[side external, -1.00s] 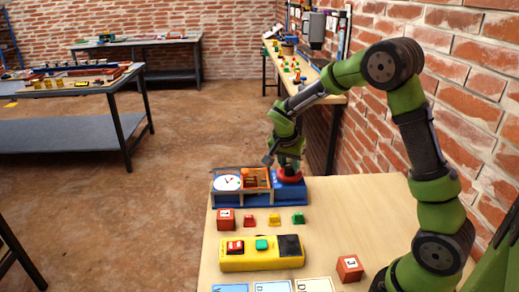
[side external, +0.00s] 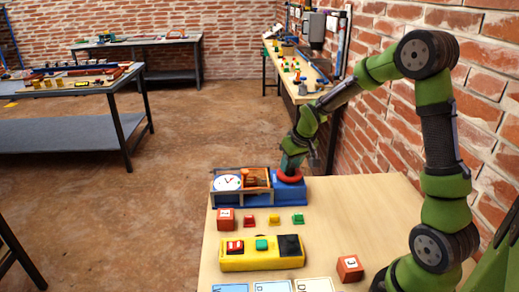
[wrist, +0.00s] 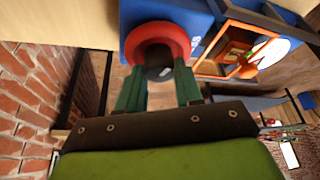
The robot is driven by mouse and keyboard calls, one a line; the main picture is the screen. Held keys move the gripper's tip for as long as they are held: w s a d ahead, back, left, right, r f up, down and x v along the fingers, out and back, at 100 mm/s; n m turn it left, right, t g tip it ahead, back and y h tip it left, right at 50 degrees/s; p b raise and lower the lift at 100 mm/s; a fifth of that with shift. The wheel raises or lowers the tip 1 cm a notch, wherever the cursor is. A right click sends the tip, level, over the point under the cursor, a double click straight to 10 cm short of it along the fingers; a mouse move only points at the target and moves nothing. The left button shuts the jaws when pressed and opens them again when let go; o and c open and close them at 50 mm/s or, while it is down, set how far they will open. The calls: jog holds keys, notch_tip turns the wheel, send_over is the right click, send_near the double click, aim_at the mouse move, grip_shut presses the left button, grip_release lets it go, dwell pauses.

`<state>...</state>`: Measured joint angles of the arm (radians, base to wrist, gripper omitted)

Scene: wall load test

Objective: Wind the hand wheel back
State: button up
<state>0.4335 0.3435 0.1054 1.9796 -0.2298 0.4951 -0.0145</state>
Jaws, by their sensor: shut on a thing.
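The red hand wheel (side external: 290,178) sits on top of the blue block at the right end of the blue test rig (side external: 262,201). In the wrist view the wheel (wrist: 184,38) is a red ring with a dark, round-ended knob (wrist: 158,60) at its middle. My gripper (side external: 288,168) reaches down onto the wheel from above, tilted. In the wrist view its two green fingers (wrist: 160,78) stand on either side of the knob, shut on the wheel's middle. The rig's white dial (side external: 227,183) has a red needle. An orange-framed window (side external: 257,180) lies between dial and wheel.
In front of the rig stand a red numbered cube (side external: 226,219), small red, yellow and green pieces (side external: 274,220), and a yellow control box (side external: 235,262). Another red cube (side external: 349,268) is at the right. A brick wall (side external: 475,110) runs close along the right.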

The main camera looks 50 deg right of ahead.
jog(key=n+y, duration=0.2)
jog(key=n, duration=0.3)
jog(key=shift+d+n, duration=0.15)
jog(key=shift+n, duration=0.15)
jog(key=n+y, duration=0.2)
jog(key=n, duration=0.3)
jog(key=shift+d, duration=0.15)
jog(key=n+g, duration=0.1)
jog(key=n, duration=0.2)
jog(key=n+g+y, duration=0.1)
jog(key=n, duration=0.2)
jog(key=shift+w+y, duration=0.15)
jog(key=shift+y, duration=0.15)
jog(key=n+g, duration=0.1)
jog(key=n, duration=0.3)
jog(key=shift+w+d+n+g+y, duration=0.1)
jog(key=shift+n+g+y, duration=0.2)
jog(key=shift+n+g, duration=0.1)
jog(key=shift+f, duration=0.1)
jog(key=o, duration=1)
jog(key=shift+r, duration=0.2)
